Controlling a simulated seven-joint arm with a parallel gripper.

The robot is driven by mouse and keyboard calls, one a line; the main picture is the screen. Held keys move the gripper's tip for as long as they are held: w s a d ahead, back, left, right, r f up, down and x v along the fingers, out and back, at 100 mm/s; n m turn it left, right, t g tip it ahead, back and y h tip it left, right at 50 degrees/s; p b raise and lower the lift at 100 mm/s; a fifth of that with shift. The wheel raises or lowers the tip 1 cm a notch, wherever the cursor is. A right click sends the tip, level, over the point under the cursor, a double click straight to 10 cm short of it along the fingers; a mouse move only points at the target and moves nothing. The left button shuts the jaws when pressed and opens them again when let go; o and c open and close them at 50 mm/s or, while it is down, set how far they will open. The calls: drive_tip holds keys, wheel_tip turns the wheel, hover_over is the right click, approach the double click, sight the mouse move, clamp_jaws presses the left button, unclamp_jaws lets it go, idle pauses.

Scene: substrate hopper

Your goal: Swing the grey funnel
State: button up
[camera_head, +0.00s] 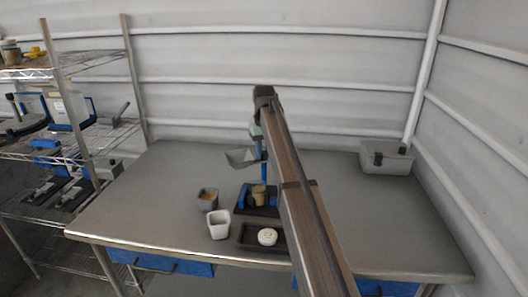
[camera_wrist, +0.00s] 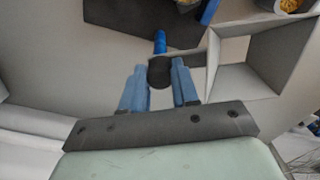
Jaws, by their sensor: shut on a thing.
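The grey funnel (camera_head: 243,158) is a square, open hopper hanging to the left of a blue post (camera_head: 264,170) above the table. In the wrist view the funnel (camera_wrist: 232,82) is a large square frame at the upper right. A short dark bar (camera_wrist: 192,60) runs from it to a dark round knob (camera_wrist: 160,72) at the blue post. My gripper (camera_wrist: 159,78) has its two blue fingers on either side of this knob, shut on it. In the head view my arm hides part of the post and gripper.
A blue-and-black stand holds a tan cup (camera_head: 258,196) below the funnel. A grey box (camera_head: 386,160) sits back right. Shelves stand left.

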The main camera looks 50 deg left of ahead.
drive_tip(key=shift+m, duration=2.7)
drive_tip(key=o, duration=0.7)
drive_tip(key=shift+o, duration=0.2)
drive_tip(key=shift+r, duration=3.55)
